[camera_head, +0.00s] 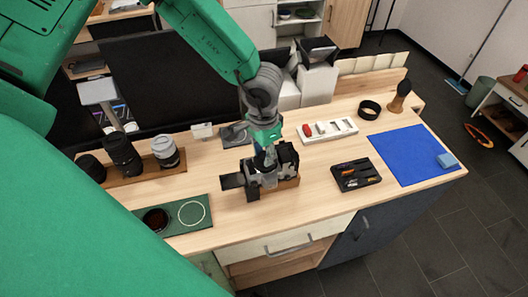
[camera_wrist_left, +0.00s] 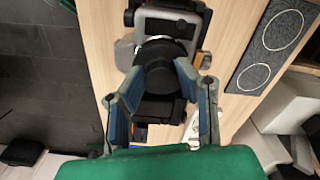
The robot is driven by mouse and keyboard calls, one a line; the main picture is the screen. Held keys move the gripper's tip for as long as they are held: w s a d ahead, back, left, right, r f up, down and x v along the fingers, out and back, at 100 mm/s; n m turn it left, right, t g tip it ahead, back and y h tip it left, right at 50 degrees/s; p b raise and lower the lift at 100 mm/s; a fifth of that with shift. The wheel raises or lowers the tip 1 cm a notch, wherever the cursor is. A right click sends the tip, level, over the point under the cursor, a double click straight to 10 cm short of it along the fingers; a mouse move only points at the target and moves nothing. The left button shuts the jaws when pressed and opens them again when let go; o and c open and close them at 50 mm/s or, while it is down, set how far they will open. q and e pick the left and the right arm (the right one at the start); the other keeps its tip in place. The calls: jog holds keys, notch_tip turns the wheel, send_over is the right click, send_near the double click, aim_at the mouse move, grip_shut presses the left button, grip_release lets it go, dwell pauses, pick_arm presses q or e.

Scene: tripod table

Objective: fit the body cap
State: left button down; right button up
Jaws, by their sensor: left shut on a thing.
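A dark camera (camera_head: 286,160) with a side flap (camera_head: 233,181) folded out stands on a wooden block (camera_head: 284,185) at the middle of the table. My left gripper (camera_head: 265,158) points down at the camera and covers part of it. In the left wrist view my left gripper (camera_wrist_left: 162,92) has its two blue-grey fingers on either side of a black round cap (camera_wrist_left: 158,72), shut on it. The cap is in front of the camera's grey-edged body (camera_wrist_left: 168,24); whether it touches the mount cannot be told. My right gripper is not in view.
Several lenses (camera_head: 122,155) stand on a wooden rack at left. A green mat (camera_head: 180,214), a black tool tray (camera_head: 355,173), a white tray (camera_head: 327,130), a black ring (camera_head: 370,109), a brush (camera_head: 400,95) and a blue mat (camera_head: 410,155) lie around. The table front is clear.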

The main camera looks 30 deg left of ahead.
pick_arm(q)
jog(key=shift+f, duration=0.4)
dwell(1.4)
jog(key=shift+s, duration=0.1)
jog(key=shift+m, duration=1.2)
jog(key=shift+a+m, duration=0.1)
jog(key=shift+m, duration=1.1)
jog(key=shift+f, duration=0.1)
